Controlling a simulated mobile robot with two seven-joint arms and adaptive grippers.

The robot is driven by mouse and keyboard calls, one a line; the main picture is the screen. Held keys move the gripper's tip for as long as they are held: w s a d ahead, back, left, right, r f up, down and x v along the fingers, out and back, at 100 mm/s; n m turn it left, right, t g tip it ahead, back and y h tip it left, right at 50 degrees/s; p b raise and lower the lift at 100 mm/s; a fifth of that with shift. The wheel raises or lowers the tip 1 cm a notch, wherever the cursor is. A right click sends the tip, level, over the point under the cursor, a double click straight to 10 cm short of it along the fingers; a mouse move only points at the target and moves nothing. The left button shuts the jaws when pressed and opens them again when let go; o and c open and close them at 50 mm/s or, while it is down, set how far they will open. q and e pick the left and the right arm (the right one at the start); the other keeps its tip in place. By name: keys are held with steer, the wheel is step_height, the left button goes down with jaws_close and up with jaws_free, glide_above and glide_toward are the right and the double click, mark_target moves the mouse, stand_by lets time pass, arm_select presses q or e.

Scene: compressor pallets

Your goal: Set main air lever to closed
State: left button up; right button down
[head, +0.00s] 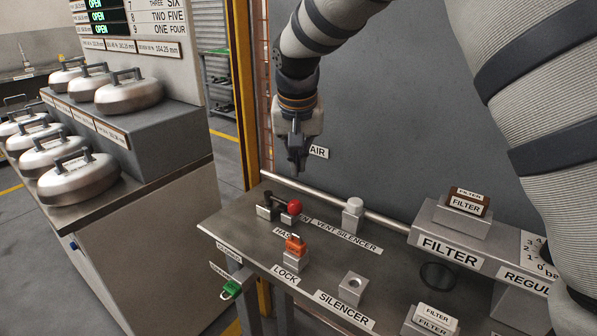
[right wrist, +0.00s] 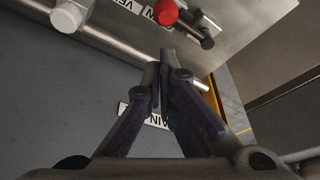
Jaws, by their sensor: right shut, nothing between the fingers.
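A lever with a red ball knob (head: 295,207) and a dark arm sits on the metal bench, near the pipe. The red knob also shows at the top of the right wrist view (right wrist: 166,12), with its dark rod beside it. A label ending in "AIR" (head: 318,152) is on the grey back panel; part of it is hidden by my gripper. My right gripper (head: 297,170) points down above and behind the red knob, apart from it. Its fingers are shut and empty, and they show in the right wrist view (right wrist: 165,55). My left gripper is not in view.
An orange padlock (head: 295,245) sits on the LOCK block. A white-capped vent silencer (head: 353,215) stands right of the knob. A pipe (head: 330,200) runs along the bench back. FILTER blocks (head: 463,217) are at right.

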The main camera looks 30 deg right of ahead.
mark_target(282, 203)
steer(key=x, duration=0.8)
steer(key=shift+s+a+f+b, duration=0.15)
steer(key=shift+s+f+b, duration=0.05)
steer(key=shift+s+b, duration=0.15)
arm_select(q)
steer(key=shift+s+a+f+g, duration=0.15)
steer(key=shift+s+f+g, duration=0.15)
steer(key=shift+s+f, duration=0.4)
arm_select(e)
steer(key=shift+w+f, duration=0.25)
steer(key=shift+f, duration=0.25)
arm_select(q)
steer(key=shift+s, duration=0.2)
